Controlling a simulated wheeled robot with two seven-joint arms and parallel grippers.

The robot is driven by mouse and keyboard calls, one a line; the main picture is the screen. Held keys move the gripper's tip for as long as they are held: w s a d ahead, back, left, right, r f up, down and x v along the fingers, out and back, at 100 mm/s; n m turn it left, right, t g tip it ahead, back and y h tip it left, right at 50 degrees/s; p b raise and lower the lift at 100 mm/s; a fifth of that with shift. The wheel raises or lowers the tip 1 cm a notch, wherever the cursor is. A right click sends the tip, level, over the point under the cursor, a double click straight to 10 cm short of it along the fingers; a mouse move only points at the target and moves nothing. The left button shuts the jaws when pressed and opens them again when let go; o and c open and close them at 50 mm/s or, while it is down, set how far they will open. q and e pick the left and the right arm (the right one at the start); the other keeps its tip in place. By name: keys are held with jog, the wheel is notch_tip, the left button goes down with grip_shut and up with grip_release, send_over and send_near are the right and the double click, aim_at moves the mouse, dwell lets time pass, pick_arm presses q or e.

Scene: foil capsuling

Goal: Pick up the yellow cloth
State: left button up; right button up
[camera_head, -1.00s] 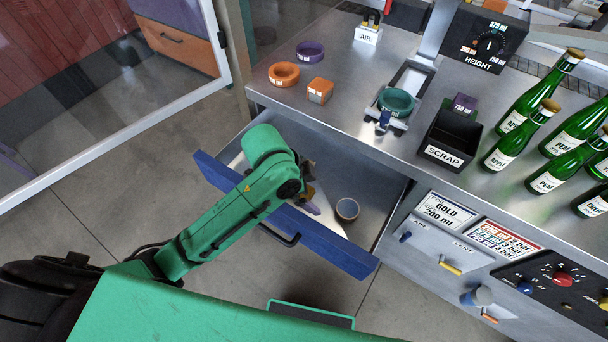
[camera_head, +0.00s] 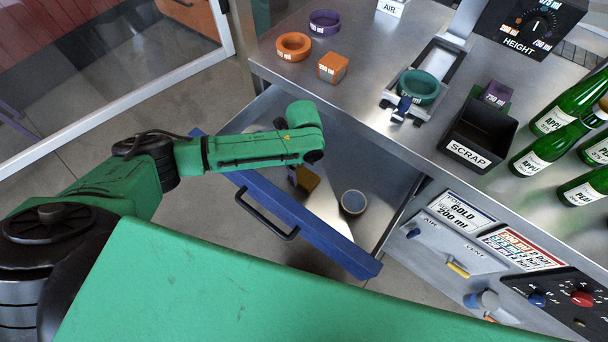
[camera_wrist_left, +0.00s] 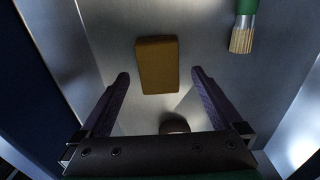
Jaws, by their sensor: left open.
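The yellow cloth (camera_head: 307,179) is a folded, block-like piece lying in the open drawer (camera_head: 300,222), partly covered by my left arm in the head view. In the left wrist view the cloth (camera_wrist_left: 157,64) lies on the drawer's metal floor, just beyond and between the fingertips. My left gripper (camera_wrist_left: 160,76) is open and empty, with one purple finger on each side of the cloth's near end. How high it is above the floor is hard to tell. In the head view it is mostly hidden behind my arm. My right gripper is not in view.
A round cup (camera_head: 353,202) stands in the drawer right of the cloth. A brush (camera_wrist_left: 242,32) shows at the upper right of the wrist view. The drawer's blue front and the counter edge bound the space. A scrap bin (camera_head: 480,134) and green bottles (camera_head: 545,146) stand on the counter.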

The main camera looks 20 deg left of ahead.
aim_at(304, 176)
pick_arm(q)
jog(key=f, duration=0.3)
jog(key=shift+s+d+f, duration=0.1)
jog(key=shift+s, duration=0.1)
jog(key=c, duration=1.3)
notch_tip(304, 176, up, 20)
jog(key=shift+r+b, duration=0.1)
jog(key=shift+b, duration=0.45)
